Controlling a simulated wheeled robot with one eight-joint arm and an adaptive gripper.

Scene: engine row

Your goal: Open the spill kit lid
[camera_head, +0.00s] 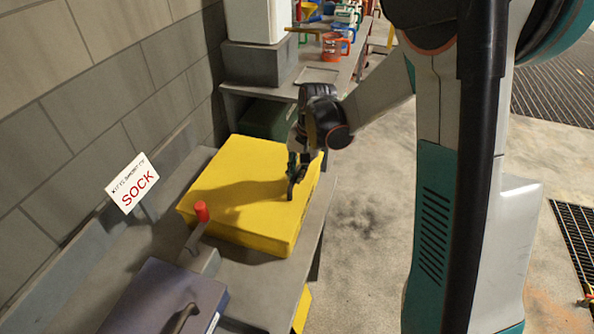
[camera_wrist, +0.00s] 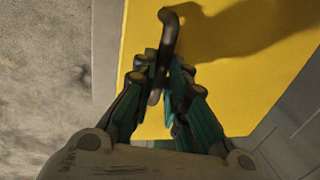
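The spill kit looks to be the yellow box (camera_head: 235,180) on the grey bench. Its flat yellow lid appears down, with no gap showing at its edge. The yellow top also fills much of the wrist view (camera_wrist: 225,90). My gripper (camera_head: 293,172) is over the right front part of the lid. In the wrist view my gripper (camera_wrist: 166,68) has its fingers close on both sides of a dark bent handle (camera_wrist: 169,25) and appears shut on it. The handle's lower end (camera_head: 290,191) shows below the fingers in the head view; the fingers hide part of it.
A red-topped lever (camera_head: 202,212) and a blue-grey case (camera_head: 165,300) with a dark handle stand in front of the box.

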